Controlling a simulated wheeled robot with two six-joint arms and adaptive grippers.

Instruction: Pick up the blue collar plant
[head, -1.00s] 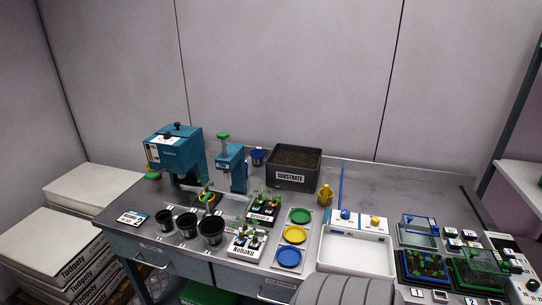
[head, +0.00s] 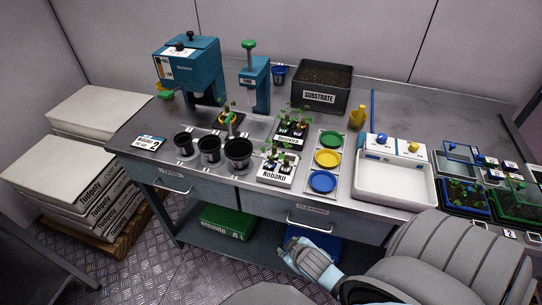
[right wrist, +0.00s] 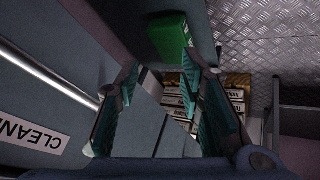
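Small green seedlings stand in a white front tray (head: 272,178) and a dark rear tray (head: 290,133) on the bench. Another small plant (head: 229,117) stands below the blue press, with yellow at its base. The collars are too small to tell surely which plant has the blue one. My right gripper (head: 288,254) is low in front of the bench, below the tabletop and apart from the plants. In the right wrist view its teal fingers (right wrist: 160,112) are spread with nothing between them. My left gripper is not in view.
Black pots (head: 209,149) stand left of the white tray. A panel with green, yellow and blue discs (head: 323,181) and a white basin (head: 392,186) stand to its right. Drawer handles (head: 308,226) stick out at the front. A green box (head: 228,222) lies on the lower shelf.

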